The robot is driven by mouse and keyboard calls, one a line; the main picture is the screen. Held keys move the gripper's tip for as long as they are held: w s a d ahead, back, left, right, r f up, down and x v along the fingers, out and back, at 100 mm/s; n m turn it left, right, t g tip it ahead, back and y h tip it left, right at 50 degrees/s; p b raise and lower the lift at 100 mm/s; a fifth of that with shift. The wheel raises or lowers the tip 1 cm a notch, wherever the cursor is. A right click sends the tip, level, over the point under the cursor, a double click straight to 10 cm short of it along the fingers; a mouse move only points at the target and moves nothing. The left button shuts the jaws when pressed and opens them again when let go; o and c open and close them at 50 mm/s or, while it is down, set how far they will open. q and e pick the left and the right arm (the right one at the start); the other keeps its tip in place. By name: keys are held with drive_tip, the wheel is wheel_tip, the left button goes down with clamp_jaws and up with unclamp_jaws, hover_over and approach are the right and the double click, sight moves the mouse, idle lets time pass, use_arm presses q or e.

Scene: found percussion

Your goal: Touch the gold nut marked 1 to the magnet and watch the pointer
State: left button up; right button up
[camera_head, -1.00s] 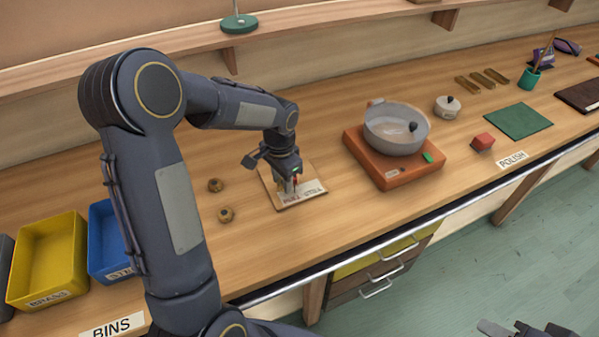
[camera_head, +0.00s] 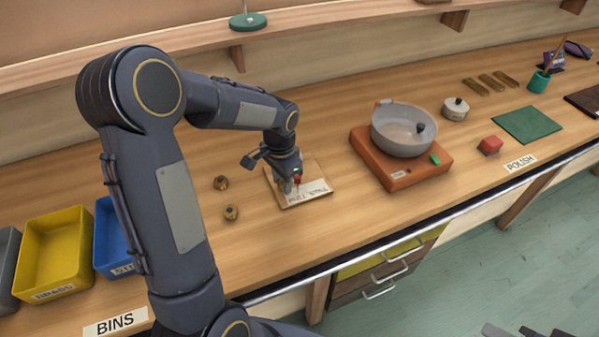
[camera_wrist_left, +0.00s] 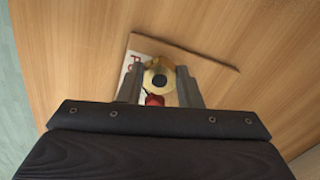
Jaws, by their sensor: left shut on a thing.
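My left gripper (camera_head: 289,187) is over a small wooden board with a white label (camera_head: 316,189). It is shut on a gold nut (camera_wrist_left: 158,77), which sits between the fingertips in the left wrist view. A small red part (camera_wrist_left: 153,100) shows just beside the nut there, and also by the fingers in the head view (camera_head: 298,180). I cannot tell whether the nut touches it. No mark on the nut is readable. I cannot make out the magnet or pointer for certain. Part of my right gripper (camera_head: 500,331) shows at the bottom edge, its jaws cut off.
Two more nuts, one behind (camera_head: 220,182) and one in front (camera_head: 231,213), lie left of the board. A yellow bin (camera_head: 55,250) and a blue bin (camera_head: 108,240) stand at far left. A grey pan (camera_head: 403,132) on an orange base (camera_head: 400,178) stands right of the board.

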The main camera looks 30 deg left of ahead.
use_arm(q)
drive_tip(key=shift+s+a, duration=1.1)
drive_tip(key=shift+s, duration=0.2)
wheel_tip(320, 180, up, 8)
drive_tip(key=p, duration=0.6)
